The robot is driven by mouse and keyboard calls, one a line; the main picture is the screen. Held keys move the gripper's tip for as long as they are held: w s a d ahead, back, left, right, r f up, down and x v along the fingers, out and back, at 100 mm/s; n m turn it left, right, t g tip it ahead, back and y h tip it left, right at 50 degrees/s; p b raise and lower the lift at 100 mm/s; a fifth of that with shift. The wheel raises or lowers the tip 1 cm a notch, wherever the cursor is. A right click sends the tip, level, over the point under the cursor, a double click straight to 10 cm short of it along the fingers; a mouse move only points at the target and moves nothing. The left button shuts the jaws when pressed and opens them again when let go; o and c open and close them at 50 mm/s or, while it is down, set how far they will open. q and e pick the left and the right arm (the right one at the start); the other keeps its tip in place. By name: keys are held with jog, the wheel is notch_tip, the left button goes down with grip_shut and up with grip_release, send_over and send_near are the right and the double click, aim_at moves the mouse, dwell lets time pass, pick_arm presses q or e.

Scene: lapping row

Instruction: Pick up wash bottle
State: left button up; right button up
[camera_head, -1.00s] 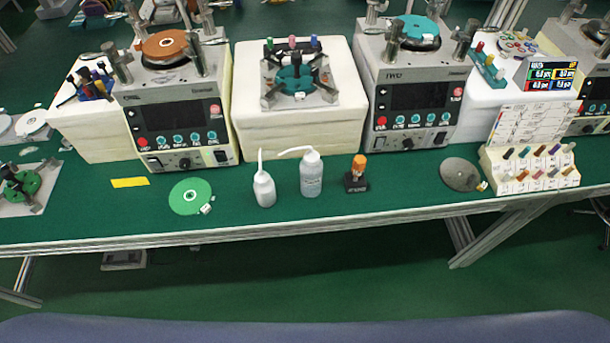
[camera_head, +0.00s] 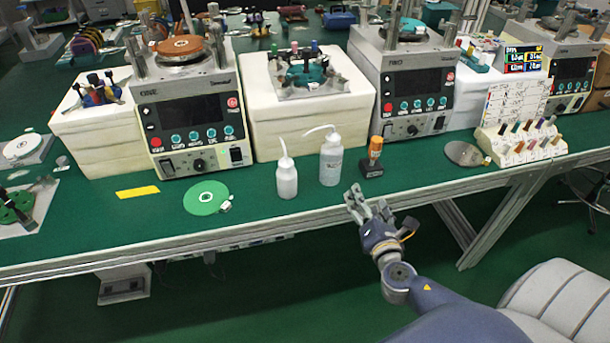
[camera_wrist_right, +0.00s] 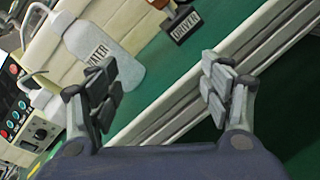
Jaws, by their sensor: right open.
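Two wash bottles stand upright on the green bench top near its front edge. My right gripper (camera_head: 367,203) is open and empty at the bench's front edge, to the right of and nearer than the larger bottle. In the right wrist view the larger bottle (camera_wrist_right: 100,50), labelled WATER, shows beyond the open fingers (camera_wrist_right: 160,85), apart from them. My left gripper is not in view.
A green disc (camera_head: 206,197) lies to the left. Lapping machines (camera_head: 196,118) and a white block (camera_head: 310,130) stand behind. The bench front between them is clear.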

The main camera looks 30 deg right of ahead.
aim_at(330, 163)
jog(key=w+a+r+n+t+y, duration=0.1)
jog(key=w+n, duration=0.1)
jog(key=n, duration=0.1)
jog(key=w+a+r+n+t+y, duration=0.1)
jog(key=w+n+y, duration=0.1)
jog(key=w+n, duration=0.1)
jog(key=w+r+n+y, duration=0.1)
jog(key=w+n, duration=0.1)
jog(key=n, duration=0.3)
jog(key=shift+w+a+r+t+y, duration=0.15)
jog(key=shift+w+a+t+y, duration=0.15)
jog(key=shift+w+a+t, duration=0.1)
jog(key=shift+w+d+f+p, duration=0.15)
jog(key=shift+w+p, duration=0.1)
jog(key=shift+w, duration=1.4)
jog(key=shift+w+a+f+p, duration=0.1)
jog(key=shift+w+p, duration=0.1)
jog(key=shift+w, duration=1.4)
jog(key=c, duration=1.4)
